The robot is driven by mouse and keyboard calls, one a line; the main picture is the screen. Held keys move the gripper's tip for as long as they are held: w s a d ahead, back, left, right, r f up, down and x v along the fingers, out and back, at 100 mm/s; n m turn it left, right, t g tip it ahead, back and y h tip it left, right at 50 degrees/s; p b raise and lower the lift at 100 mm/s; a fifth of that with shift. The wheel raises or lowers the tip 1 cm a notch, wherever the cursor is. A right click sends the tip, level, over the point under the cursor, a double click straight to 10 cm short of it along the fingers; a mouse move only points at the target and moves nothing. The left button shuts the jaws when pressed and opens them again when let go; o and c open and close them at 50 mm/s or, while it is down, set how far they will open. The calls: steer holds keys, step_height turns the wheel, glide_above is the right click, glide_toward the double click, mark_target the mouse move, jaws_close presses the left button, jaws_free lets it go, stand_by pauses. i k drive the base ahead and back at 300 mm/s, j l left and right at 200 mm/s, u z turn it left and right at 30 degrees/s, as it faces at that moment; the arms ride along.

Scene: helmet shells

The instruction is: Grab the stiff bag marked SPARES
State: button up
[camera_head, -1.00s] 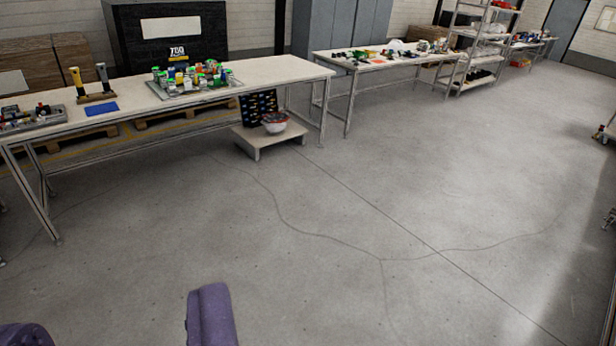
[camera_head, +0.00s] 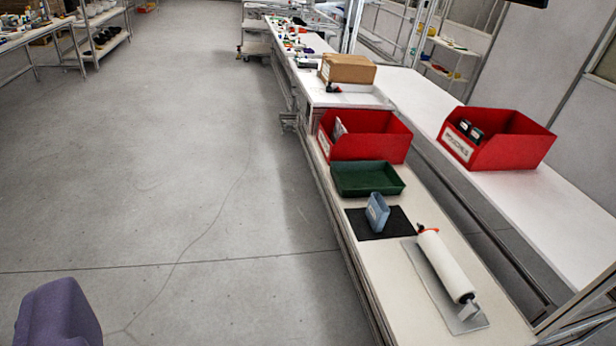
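A blue-grey upright pouch or bag (camera_head: 377,212) stands on a black mat (camera_head: 399,226) on the near right bench. I cannot read any marking on it, so I cannot tell whether it says SPARES. The other finger is out of view, and I see nothing held.
A green tray (camera_head: 368,190) and a red bin (camera_head: 362,148) stand behind the mat. A white roll (camera_head: 446,265) on a plate lies in front. Another red bin (camera_head: 497,151) is on the farther bench, and a cardboard box (camera_head: 348,69) stands beyond.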

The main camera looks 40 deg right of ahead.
mark_target(376, 213)
steer(key=i+l+z, duration=0.1)
steer(key=i+z, duration=0.25)
steer(key=i, duration=0.5)
steer(key=i+j+z, duration=0.15)
steer(key=i+z, duration=0.2)
steer(key=i, duration=0.5)
steer(key=i+z, duration=0.65)
steer(key=i, duration=0.25)
steer(key=i+j+z, duration=0.35)
steer(key=i+z, duration=0.35)
steer(key=z, duration=0.15)
steer(key=i+z, duration=0.45)
steer(key=i+j+z, duration=0.15)
steer(key=z, duration=0.35)
steer(key=i+j, duration=0.05)
steer(key=i, duration=0.05)
